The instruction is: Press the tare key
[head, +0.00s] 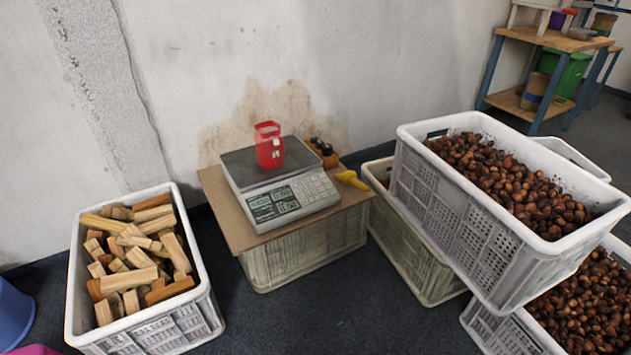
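A grey scale (300,197) stands on a brown board laid over an upturned crate, in the middle of the head view. Its front panel has a greenish display (272,203) on the left and a keypad (315,188) on the right. The key labels are too small to read, so I cannot tell which one is tare. A red container (269,147) with a white mark stands on the scale's dark pan. Neither of my grippers is in view.
A white crate of wood pieces (76,285) stands at the left. Crates of chestnuts (490,262) are stacked at the right. A yellow object (352,180) and a dark-and-orange object (323,150) lie beside the scale on the board (214,190). A workbench (556,39) stands at the back right.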

